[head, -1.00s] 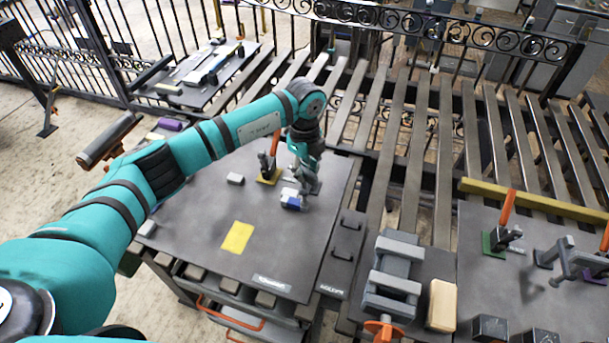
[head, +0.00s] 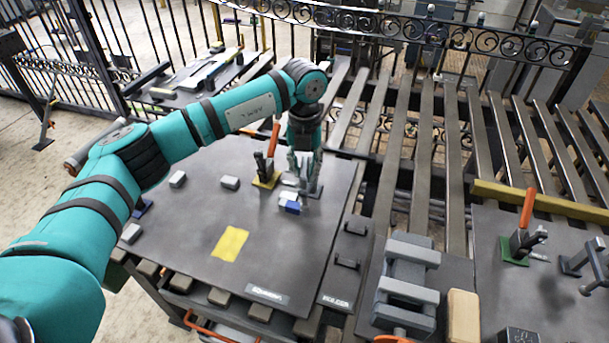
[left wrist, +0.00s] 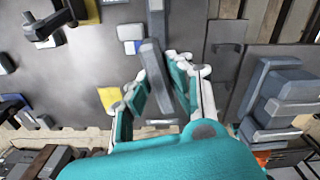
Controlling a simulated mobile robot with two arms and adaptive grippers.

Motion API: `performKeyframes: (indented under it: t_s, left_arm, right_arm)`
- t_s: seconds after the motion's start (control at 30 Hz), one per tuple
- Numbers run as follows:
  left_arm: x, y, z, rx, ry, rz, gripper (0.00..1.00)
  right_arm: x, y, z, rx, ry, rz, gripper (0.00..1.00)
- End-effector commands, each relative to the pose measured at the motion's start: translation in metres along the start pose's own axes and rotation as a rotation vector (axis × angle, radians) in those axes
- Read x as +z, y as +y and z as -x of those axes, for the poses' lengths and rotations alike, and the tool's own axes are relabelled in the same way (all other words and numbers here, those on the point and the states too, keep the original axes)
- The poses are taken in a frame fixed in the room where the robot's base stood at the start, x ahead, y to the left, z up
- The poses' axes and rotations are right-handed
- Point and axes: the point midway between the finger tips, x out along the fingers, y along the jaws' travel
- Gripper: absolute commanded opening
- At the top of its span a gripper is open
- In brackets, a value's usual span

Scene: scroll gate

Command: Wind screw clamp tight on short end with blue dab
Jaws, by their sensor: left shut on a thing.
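My left gripper (head: 305,190) points down over the dark table on the left. In the left wrist view its fingers (left wrist: 165,95) are closed around a grey bar (left wrist: 152,60); whether this is part of a screw clamp I cannot tell. A small pale block with a blue patch (head: 292,206) sits on the table right beside the gripper; the blue patch also shows in the wrist view (left wrist: 139,47). The gripper partly hides this spot. A grey clamp-like piece (head: 582,262) stands on the right-hand table. My right gripper is not in view.
An orange-handled toggle clamp on a yellow base (head: 265,181) stands close left of the gripper. A yellow patch (head: 230,243) and small grey blocks lie on the left table (head: 190,255). A grey vise (head: 407,285) and wooden block (head: 463,317) stand to the right.

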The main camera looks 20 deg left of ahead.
Motion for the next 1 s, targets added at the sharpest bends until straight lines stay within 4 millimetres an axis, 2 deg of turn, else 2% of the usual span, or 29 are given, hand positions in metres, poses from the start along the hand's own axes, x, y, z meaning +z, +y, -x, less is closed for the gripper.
performKeyframes:
  t_s: [0.03, 0.4, 1.0]
  left_arm:
    - [0.002, 0.0, -0.001, -0.002, -0.007, -0.042, 0.0]
    - [0.002, 0.0, 0.0, -0.001, -0.008, -0.392, 0.0]
    - [0.003, 0.0, 0.003, 0.002, -0.012, -0.961, 0.0]
  right_arm:
    - [0.001, 0.0, -0.009, 0.0, 0.0, 0.0, 0.4]
    - [0.004, 0.0, -0.037, 0.001, -0.001, 0.0, 0.4]
    - [0.007, 0.0, -0.069, 0.001, -0.001, 0.0, 0.4]
